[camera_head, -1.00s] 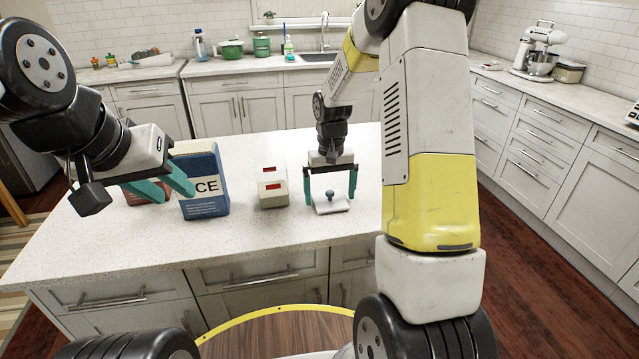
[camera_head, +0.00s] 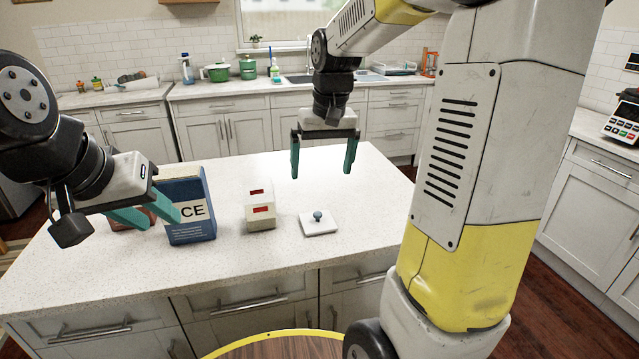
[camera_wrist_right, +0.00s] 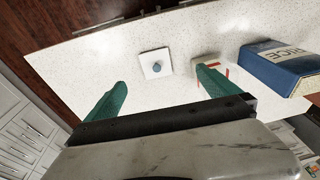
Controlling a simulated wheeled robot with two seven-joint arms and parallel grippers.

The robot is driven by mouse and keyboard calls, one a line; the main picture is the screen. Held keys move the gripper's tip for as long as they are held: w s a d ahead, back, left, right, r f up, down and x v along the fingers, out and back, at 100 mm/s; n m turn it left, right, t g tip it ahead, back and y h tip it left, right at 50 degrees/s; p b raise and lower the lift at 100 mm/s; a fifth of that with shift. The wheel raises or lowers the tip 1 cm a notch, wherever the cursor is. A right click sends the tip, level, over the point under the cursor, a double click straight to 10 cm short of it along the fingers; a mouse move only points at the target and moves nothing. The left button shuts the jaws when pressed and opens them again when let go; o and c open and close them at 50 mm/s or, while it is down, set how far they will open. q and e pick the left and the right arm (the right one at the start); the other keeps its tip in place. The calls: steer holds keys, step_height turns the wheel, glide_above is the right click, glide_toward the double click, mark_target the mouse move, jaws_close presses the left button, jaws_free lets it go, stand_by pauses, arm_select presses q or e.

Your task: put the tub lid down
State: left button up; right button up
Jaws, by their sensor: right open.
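The tub lid (camera_head: 307,228) is a flat white square with a round blue-grey knob. It lies flat on the island counter in the head view, to the right of a white tub. It also shows in the right wrist view (camera_wrist_right: 148,70). My right gripper (camera_head: 322,172) is open and empty, raised above the counter and apart from the lid. Its two green fingers (camera_wrist_right: 160,85) show spread apart in the right wrist view. My left gripper (camera_head: 165,217) is at the left, with its green fingers spread beside the blue rice box (camera_head: 190,225).
The white tub (camera_head: 260,215) with red marks stands between the rice box and the lid. A reddish box (camera_head: 127,222) is partly hidden behind my left gripper. The counter (camera_head: 365,190) is clear right of the lid.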

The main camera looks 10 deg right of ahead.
steer(key=s+a+r+t, duration=0.1)
steer(key=s+r+t, duration=0.1)
steer(key=s, duration=0.7)
steer(key=s+r+t+y, duration=0.1)
steer(key=s+r+t, duration=0.1)
steer(key=s, duration=0.6)
steer(key=shift+s+a+t+y, duration=0.3)
steer(key=shift+s+a, duration=0.05)
steer(key=shift+s, duration=0.05)
